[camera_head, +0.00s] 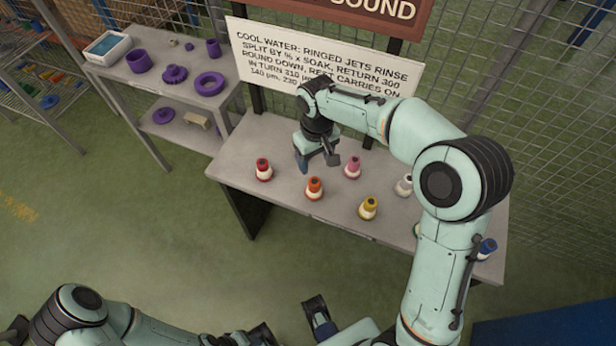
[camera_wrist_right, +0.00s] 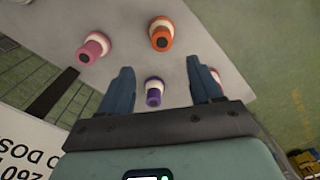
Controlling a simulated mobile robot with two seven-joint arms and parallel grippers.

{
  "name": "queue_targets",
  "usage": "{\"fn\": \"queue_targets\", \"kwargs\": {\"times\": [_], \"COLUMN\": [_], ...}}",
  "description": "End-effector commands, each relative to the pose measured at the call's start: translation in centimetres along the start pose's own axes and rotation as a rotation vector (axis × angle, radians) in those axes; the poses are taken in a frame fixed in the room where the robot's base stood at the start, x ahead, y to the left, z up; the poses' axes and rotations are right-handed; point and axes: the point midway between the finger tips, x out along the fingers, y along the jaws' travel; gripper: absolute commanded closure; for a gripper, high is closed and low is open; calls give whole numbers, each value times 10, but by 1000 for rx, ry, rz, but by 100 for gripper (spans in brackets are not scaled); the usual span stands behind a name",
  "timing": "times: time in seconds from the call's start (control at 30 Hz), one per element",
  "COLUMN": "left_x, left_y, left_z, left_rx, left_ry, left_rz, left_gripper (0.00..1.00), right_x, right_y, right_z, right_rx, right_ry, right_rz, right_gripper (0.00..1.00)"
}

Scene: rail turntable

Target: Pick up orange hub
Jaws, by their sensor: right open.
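The orange hub (camera_head: 314,194), an orange top on a white base, stands upright on the grey table (camera_head: 280,140). In the right wrist view the orange hub (camera_wrist_right: 161,40) lies beyond the fingertips, roughly centred between them and apart from them. My right gripper (camera_head: 318,162) is open and empty above the table, just behind the orange hub; its fingers also show in the wrist view (camera_wrist_right: 163,72). A purple hub (camera_wrist_right: 154,88) shows between the fingers there; the gripper hides it in the head view. My left gripper (camera_head: 318,316) is partly seen at the bottom edge; its opening is unclear.
Red (camera_head: 264,171), pink (camera_head: 352,169), yellow (camera_head: 368,209) and white (camera_head: 404,186) hubs stand around the orange one. A blue-topped hub (camera_head: 487,248) is farther right. A sign (camera_head: 300,58) stands behind the table. A shelf (camera_head: 165,92) with purple parts is at left.

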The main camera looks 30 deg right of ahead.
Motion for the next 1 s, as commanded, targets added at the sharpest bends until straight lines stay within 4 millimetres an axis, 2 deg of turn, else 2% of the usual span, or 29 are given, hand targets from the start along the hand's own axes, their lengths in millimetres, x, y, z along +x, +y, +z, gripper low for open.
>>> {"fn": "queue_targets", "kwargs": {"times": [0.1,0.3,0.57,0.8,1.0], "left_x": [4,7,8,12,12], "left_y": [-2,-2,-2,-2,-2], "left_z": [0,-2,-4,-6,-6], "left_rx": [-1,0,1,1,1], "left_ry": [0,7,11,16,19], "left_rz": [0,2,2,4,4], "left_gripper": [57,57,57,57,57], "right_x": [25,61,81,116,126], "right_y": [0,0,-1,-4,-4], "right_z": [2,1,2,4,4], "right_rx": [0,0,0,0,1], "right_ry": [-7,-6,-4,-6,-2], "right_rz": [0,0,-1,0,-1], "right_gripper": [36,36,36,36,36]}}
